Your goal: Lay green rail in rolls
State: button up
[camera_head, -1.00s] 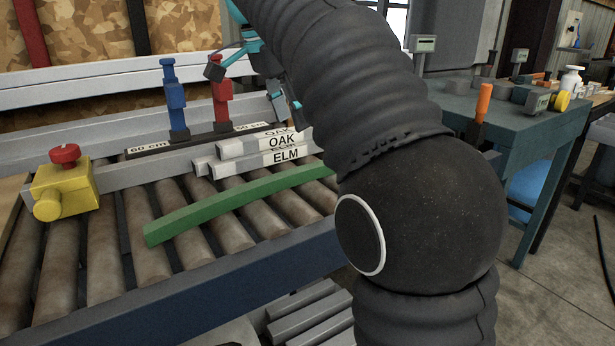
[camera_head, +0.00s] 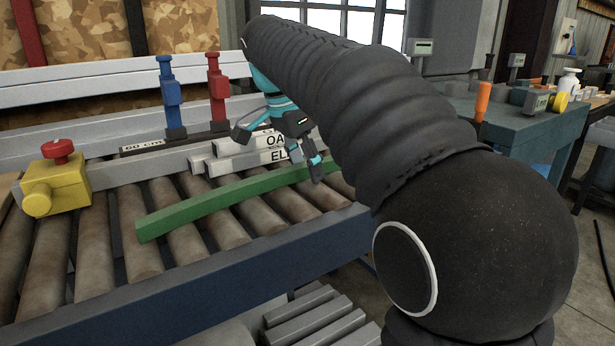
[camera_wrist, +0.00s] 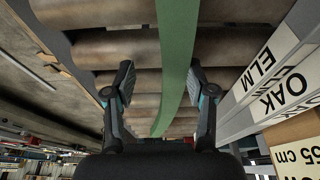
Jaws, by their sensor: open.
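The green rail (camera_head: 207,205) lies slantwise across the rollers (camera_head: 171,240) of the conveyor and looks slightly bowed. Its right end is partly hidden behind my arm in the head view. My gripper (camera_head: 277,150) is open and empty, above the rail's right part. In the wrist view the rail (camera_wrist: 178,50) runs lengthwise between the two spread fingers of my gripper (camera_wrist: 160,82). I cannot tell how far the fingers are above it. Rollers (camera_wrist: 118,48) show beneath it.
White bars marked OAK and ELM (camera_head: 236,162) lie behind the rail. A blue clamp (camera_head: 170,100) and a red clamp (camera_head: 217,90) stand at the back. A yellow block with a red knob (camera_head: 56,180) sits at left. Grey bars (camera_head: 315,318) lie below the conveyor.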

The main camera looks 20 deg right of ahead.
grip_shut()
jog(key=shift+r, duration=0.15)
